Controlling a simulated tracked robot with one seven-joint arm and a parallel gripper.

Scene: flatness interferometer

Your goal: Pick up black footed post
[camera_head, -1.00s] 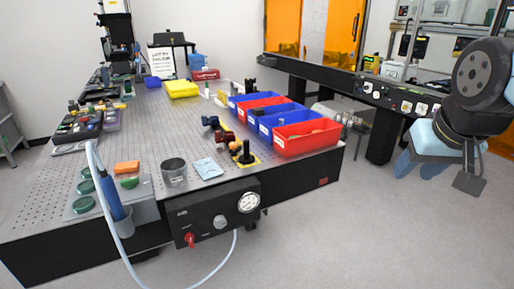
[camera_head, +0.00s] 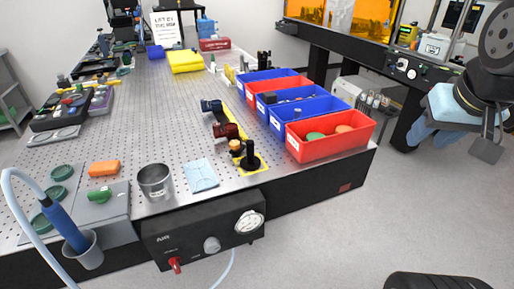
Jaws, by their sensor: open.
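The black footed post (camera_head: 250,157) stands upright on a yellow-marked patch near the front right of the perforated table (camera_head: 160,110). It is a short dark post on a round black foot. A red bin is to its right and a light blue cloth to its left. My gripper (camera_head: 424,140) has light blue parts and hangs at the right edge, over the floor beyond the table's right side. It is open and empty, well apart from the post. The dark arm partly runs out of the picture.
Red and blue bins (camera_head: 330,152) line the table's right edge. Dark red and blue mounts (camera_head: 222,122) stand behind the post. A metal cup (camera_head: 155,182), the cloth (camera_head: 201,175) and the air box (camera_head: 205,235) are at the front. Floor on the right is clear.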

